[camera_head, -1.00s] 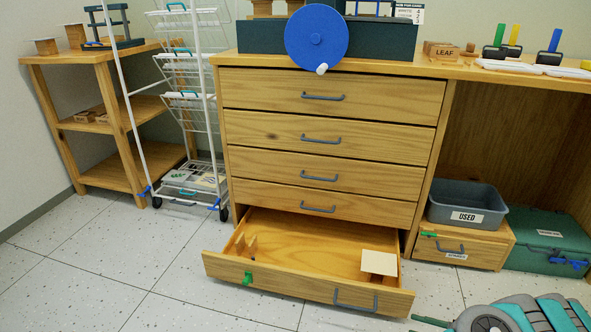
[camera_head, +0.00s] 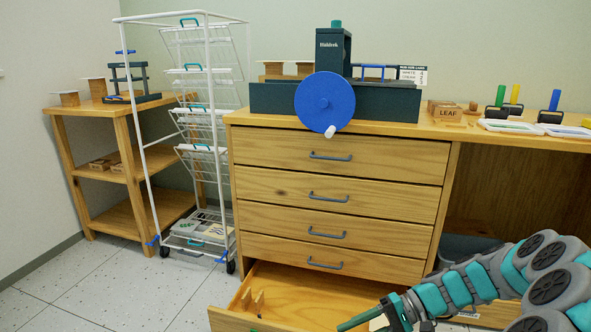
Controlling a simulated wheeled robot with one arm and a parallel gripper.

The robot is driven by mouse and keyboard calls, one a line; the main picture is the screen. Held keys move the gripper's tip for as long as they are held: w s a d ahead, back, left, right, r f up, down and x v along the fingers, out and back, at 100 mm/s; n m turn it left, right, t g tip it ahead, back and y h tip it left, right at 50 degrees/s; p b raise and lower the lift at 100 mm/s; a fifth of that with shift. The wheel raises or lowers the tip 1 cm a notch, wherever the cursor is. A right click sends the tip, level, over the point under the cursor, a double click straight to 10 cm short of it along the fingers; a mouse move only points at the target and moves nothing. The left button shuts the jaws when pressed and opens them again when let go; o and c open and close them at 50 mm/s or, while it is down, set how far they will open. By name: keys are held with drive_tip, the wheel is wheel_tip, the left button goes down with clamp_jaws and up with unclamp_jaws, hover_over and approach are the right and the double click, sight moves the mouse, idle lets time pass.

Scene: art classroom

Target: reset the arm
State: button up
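My arm reaches in from the lower right of the head view, in front of the dresser. My gripper (camera_head: 385,315) is at the lower middle, over the right part of the open bottom drawer (camera_head: 290,285). Its fingers are too small and overlapped to tell whether they are open or shut. I cannot see anything held in it. A small pale piece in the drawer is mostly hidden behind the gripper.
The wooden drawer unit (camera_head: 335,190) has its upper drawers shut. A press with a blue wheel (camera_head: 325,103) stands on top. A white wire rack (camera_head: 195,130) and a wooden shelf (camera_head: 105,170) stand left. Floor at the lower left is clear. A grey bin (camera_head: 468,247) is partly hidden.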

drive_tip(key=s+a+r+n+g+h+p, duration=0.1)
drive_tip(key=s+a+r+n+h+p, duration=0.15)
drive_tip(key=s+r, duration=0.35)
drive_tip(key=s+a+r+n+g+h+p, duration=0.1)
drive_tip(key=s+a+r+h, duration=0.25)
drive_tip(key=s, duration=0.45)
drive_tip(key=s+d+r+t+h+p, duration=0.2)
drive_tip(key=s+d+h, duration=0.5)
drive_tip(key=s, duration=0.6)
drive_tip(key=shift+s+d+r+m+t+p, duration=0.15)
drive_tip(key=shift+d+r+m+t+p, duration=0.2)
drive_tip(key=shift+d+r+p, duration=0.25)
